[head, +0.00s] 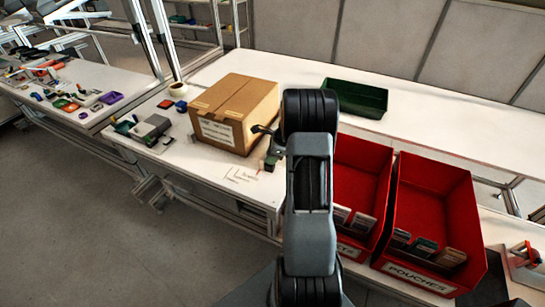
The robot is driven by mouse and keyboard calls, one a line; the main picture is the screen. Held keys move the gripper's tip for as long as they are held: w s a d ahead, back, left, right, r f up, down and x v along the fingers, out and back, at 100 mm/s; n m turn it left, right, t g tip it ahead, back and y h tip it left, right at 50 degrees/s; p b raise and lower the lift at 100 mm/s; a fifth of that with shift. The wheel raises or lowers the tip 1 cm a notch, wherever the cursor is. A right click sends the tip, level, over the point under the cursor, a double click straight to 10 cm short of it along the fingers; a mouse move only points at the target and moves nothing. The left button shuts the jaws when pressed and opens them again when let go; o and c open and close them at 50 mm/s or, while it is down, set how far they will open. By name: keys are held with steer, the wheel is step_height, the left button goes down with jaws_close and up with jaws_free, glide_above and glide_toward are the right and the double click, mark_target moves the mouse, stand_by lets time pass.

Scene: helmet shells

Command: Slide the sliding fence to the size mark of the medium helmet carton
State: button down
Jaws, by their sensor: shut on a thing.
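My gripper (272,144) is at the right side of a brown cardboard carton (232,108), partly hidden behind my arm. It is shut on a small dark part that looks like the sliding fence (271,160), low at the carton's front right corner. The grip itself is mostly hidden. The closed carton stands on the white bench with a white label on its front face. Thin printed lines and small lettering, which look like size marks (244,173), lie on the bench in front of it. The lettering is too small to read.
Two red bins (433,215) with small packets stand right of my arm; one is labelled "POUCHES". A green tray (355,98) lies behind. The bench (430,125) is clear at the back right.

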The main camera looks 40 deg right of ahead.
steer(key=w+a, duration=0.1)
steer(key=w, duration=0.1)
steer(key=w+a, duration=0.1)
steer(key=w, duration=0.1)
steer(key=w+a+p, duration=0.1)
steer(key=w, duration=0.2)
steer(key=shift+w+a, duration=0.1)
steer(key=shift+a, duration=0.3)
steer(key=c, duration=0.8)
jaws_free()
steer(key=b+v, duration=0.1)
steer(key=v, duration=1.3)
steer(key=shift+a, duration=0.1)
